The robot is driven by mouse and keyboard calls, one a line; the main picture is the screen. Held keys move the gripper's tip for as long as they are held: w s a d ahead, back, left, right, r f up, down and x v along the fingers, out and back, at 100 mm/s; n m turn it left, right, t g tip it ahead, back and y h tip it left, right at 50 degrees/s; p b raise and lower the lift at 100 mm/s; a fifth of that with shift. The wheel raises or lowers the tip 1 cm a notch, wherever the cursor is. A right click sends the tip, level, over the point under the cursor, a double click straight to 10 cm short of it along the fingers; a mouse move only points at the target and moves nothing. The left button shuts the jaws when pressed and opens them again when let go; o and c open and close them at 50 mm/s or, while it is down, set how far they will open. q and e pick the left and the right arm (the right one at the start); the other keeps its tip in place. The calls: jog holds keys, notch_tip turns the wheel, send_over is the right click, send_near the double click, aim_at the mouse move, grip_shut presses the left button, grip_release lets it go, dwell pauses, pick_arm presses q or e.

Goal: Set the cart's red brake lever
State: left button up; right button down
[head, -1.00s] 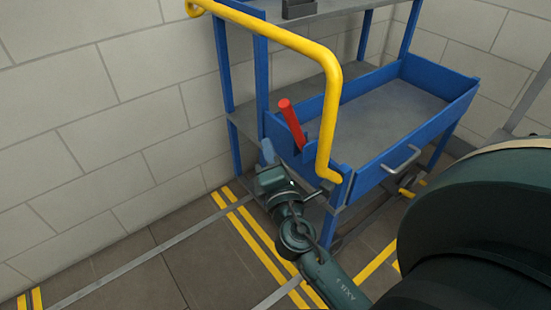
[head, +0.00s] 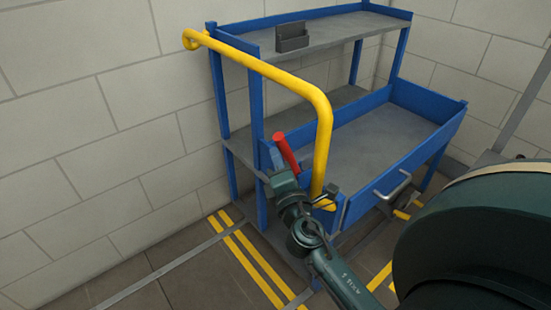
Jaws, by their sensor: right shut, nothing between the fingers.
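The red brake lever (head: 286,151) stands tilted at the near left corner of the blue cart (head: 345,207), beside the yellow handle (head: 322,140). Its top leans to the left, and its lower end is partly hidden. My right gripper (head: 277,170) is shut and empty, just below and in front of the lever. I cannot tell whether it touches the lever. My right arm reaches up to it from the bottom. My left gripper is not in view.
The yellow handle curves close to the right of the lever and my gripper. A dark grey holder (head: 292,38) stands on the upper shelf (head: 340,30). The cart's lower tray (head: 385,135) is empty. A pale block wall (head: 90,130) stands behind, and yellow lines (head: 250,260) mark the floor.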

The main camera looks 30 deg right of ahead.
aim_at(286, 148)
jog(key=d+r+m+g+p, duration=0.1)
jog(key=d+r+m+p, duration=0.1)
jog(key=p, duration=0.2)
jog(key=shift+w+r, duration=0.1)
jog(key=shift+d+m+g+p, duration=0.25)
jog(key=shift+m+g+p, duration=0.15)
jog(key=shift+m+p, duration=0.45)
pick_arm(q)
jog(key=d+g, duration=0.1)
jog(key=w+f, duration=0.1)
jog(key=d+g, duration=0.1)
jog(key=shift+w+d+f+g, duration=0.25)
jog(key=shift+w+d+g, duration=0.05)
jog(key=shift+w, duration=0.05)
pick_arm(e)
jog(key=shift+d+f, duration=0.1)
jog(key=shift+f, duration=0.15)
